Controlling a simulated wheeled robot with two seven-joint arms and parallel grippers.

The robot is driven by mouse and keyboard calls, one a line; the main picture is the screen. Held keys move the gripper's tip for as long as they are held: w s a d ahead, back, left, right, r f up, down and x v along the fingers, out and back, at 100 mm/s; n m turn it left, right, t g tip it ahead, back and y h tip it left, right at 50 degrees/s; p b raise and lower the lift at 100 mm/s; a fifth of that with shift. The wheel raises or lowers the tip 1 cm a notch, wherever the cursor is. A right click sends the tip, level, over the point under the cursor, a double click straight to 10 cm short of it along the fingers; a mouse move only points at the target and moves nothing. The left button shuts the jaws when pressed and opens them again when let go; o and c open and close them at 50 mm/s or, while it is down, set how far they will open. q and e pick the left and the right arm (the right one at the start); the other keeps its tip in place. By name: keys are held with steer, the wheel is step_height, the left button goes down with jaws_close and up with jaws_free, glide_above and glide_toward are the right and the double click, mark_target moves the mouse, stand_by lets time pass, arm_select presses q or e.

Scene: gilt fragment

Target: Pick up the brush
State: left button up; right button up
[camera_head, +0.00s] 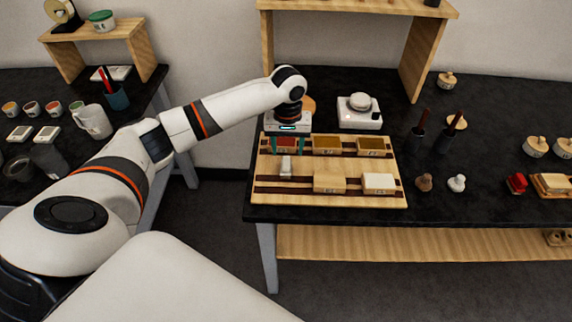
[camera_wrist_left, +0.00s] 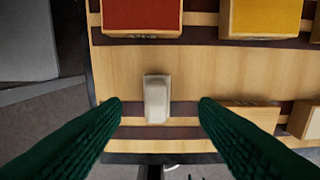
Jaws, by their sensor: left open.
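A small pale block-shaped piece, which looks like the brush (camera_head: 286,166), lies on the wooden board at its left part. In the left wrist view the brush (camera_wrist_left: 157,98) shows between my fingertips, with clear space on both sides. My left gripper (camera_head: 288,149) is open above the board, pointing down, just behind the brush in the head view. Its green fingers (camera_wrist_left: 159,103) hold nothing. I cannot tell how high they are above the board. My right gripper is not in view.
The wooden board (camera_head: 266,174) has dark strips and holds a red tray (camera_wrist_left: 141,15), a yellow tray (camera_wrist_left: 262,16) and other small boxes. A white scale-like device (camera_head: 359,118) stands behind. Dark cups with tools, small knobbed pieces and a red item (camera_head: 516,183) stand to the right.

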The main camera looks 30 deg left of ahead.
mark_target(286, 161)
arm_select(q)
steer(key=f, duration=0.2)
steer(key=s+f+p, duration=0.1)
steer(key=f, duration=0.1)
steer(key=shift+f, duration=0.15)
steer(key=shift+w+f, duration=0.1)
steer(key=shift+f, duration=0.5)
steer(key=c, duration=1.1)
steer(key=shift+o, duration=0.2)
step_height(286, 161, up, 9)
steer(key=shift+f+b, duration=0.1)
steer(key=shift+b, duration=0.4)
steer(key=shift+r, duration=0.7)
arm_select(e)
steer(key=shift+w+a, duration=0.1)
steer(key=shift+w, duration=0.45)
arm_select(q)
steer(key=shift+o, duration=0.4)
